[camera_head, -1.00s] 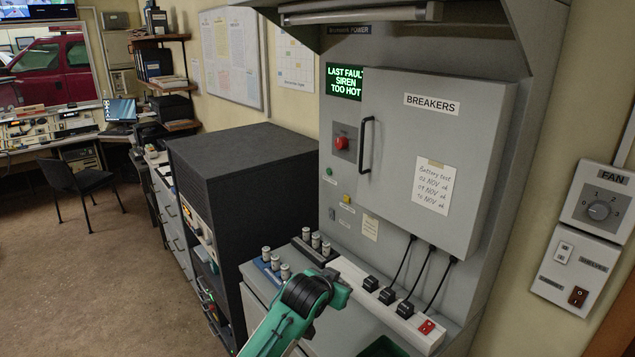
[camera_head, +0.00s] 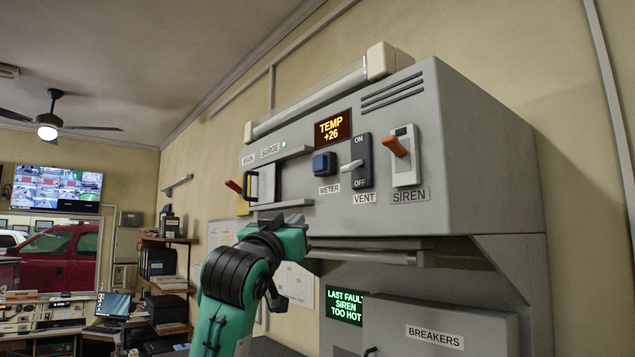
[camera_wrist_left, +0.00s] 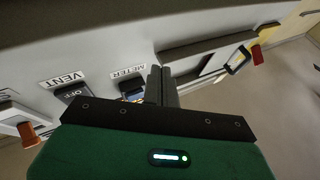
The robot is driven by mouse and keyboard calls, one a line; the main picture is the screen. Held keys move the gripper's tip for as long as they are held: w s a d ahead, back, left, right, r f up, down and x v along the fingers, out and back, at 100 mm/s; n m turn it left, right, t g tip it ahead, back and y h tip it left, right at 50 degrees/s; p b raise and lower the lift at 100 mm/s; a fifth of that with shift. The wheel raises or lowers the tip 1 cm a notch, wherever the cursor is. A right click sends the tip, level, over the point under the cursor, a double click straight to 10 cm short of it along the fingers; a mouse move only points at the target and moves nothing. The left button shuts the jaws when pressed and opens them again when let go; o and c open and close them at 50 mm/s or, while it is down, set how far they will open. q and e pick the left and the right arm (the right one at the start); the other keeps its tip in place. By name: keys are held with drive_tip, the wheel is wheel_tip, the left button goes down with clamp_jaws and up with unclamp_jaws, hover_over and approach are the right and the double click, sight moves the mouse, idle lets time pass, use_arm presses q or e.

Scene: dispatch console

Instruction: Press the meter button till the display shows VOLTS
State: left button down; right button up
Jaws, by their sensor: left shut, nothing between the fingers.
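The blue meter button (camera_head: 325,163) sits on the upper console panel above its METER label. The display (camera_head: 333,129) above it reads TEMP +26 in orange. In the left wrist view the button (camera_wrist_left: 131,92) is partly hidden behind my gripper. My left gripper (camera_wrist_left: 162,82) is shut and empty, its fingers pointing at the panel beside the METER label. In the head view my left arm rises from below to just under the panel, and its fingertips are hard to make out. I cannot tell any contact with the button. My right gripper is not in view.
Right of the button are the white VENT switch (camera_head: 352,166) and the orange SIREN lever (camera_head: 394,146). To its left are a sliding cover with rails and a red lever (camera_head: 234,187). A lower display (camera_head: 345,307) reads LAST FAULT SIREN TOO HOT. The breakers door (camera_head: 440,328) is below.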

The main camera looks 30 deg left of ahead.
use_arm(q)
drive_tip(key=t+y, duration=0.1)
drive_tip(key=t, duration=0.1)
approach(319, 164)
drive_tip(key=s+a+r, duration=0.4)
drive_tip(key=a+r, duration=0.1)
drive_tip(key=a, duration=0.1)
drive_tip(key=shift+a+n, duration=0.1)
drive_tip(key=shift+n, duration=0.3)
drive_tip(key=shift+w+p, duration=0.15)
drive_tip(key=shift+p, duration=0.2)
drive_tip(key=w+d+p, duration=0.1)
drive_tip(key=w+d, duration=0.2)
drive_tip(key=w, duration=0.5)
drive_tip(key=shift+d+p, duration=0.2)
drive_tip(key=shift+p, duration=0.1)
